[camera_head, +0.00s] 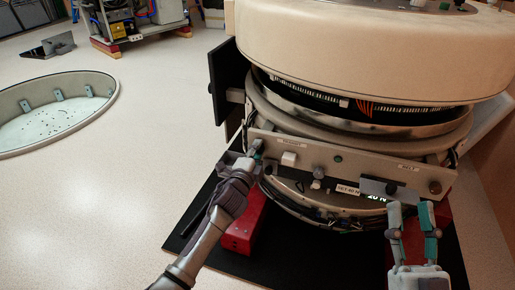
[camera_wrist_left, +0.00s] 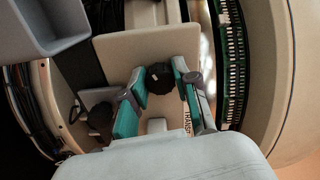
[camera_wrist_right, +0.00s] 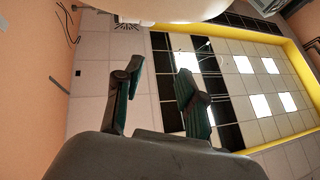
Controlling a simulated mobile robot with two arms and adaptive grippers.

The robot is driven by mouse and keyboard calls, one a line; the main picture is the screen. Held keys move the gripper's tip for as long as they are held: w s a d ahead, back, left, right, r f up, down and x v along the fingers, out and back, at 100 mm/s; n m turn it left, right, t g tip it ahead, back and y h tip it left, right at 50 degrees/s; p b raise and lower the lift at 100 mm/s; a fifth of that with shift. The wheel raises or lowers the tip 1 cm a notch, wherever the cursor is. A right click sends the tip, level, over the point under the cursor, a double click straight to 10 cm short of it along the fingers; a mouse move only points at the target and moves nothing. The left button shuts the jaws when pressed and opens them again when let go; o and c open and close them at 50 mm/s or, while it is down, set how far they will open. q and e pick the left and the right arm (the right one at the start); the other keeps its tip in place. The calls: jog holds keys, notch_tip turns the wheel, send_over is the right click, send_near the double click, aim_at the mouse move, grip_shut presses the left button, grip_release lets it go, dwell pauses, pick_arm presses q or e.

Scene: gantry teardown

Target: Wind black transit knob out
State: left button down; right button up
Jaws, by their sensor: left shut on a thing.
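The black transit knob (camera_wrist_left: 160,78), with a small white mark, sits on the beige panel beside a partly hidden "TRANSIT" label (camera_wrist_left: 187,122). My left gripper (camera_wrist_left: 159,84) is shut on it, one teal-padded finger on each side. In the head view my left gripper (camera_head: 256,152) reaches the panel's left end and mostly hides the knob. My right gripper (camera_head: 411,207) is open and empty, in front of the panel's right end. In the right wrist view its fingers (camera_wrist_right: 163,75) stand apart with nothing between them.
A red foot (camera_head: 243,228) stands below. Floor at left is open beside a round cover (camera_head: 55,115).

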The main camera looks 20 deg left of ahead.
notch_tip(320, 180, down, 13)
jog(key=d+g+h+p, duration=0.2)
jog(key=g+h+p, duration=0.15)
jog(key=g, duration=0.55)
pick_arm(q)
jog(key=shift+f+n+p, duration=0.2)
jog(key=shift+n+p, duration=1.35)
jog(key=shift+n, duration=5.05)
pick_arm(e)
jog(key=s+d+f+m+g+h, duration=0.1)
jog(key=s+d+f+g, duration=0.3)
jog(key=s+f+g, duration=0.4)
jog(key=shift+s+f+g+h, duration=0.4)
jog(key=shift+s+f+h, duration=0.15)
jog(key=shift+s+f, duration=0.55)
jog(key=shift+s+d+r, duration=0.1)
jog(key=shift+r, duration=0.05)
pick_arm(q)
jog(key=c, duration=0.9)
grip_release()
jog(key=shift+o, duration=0.2)
jog(key=s, duration=1.2)
jog(key=shift+a, duration=0.15)
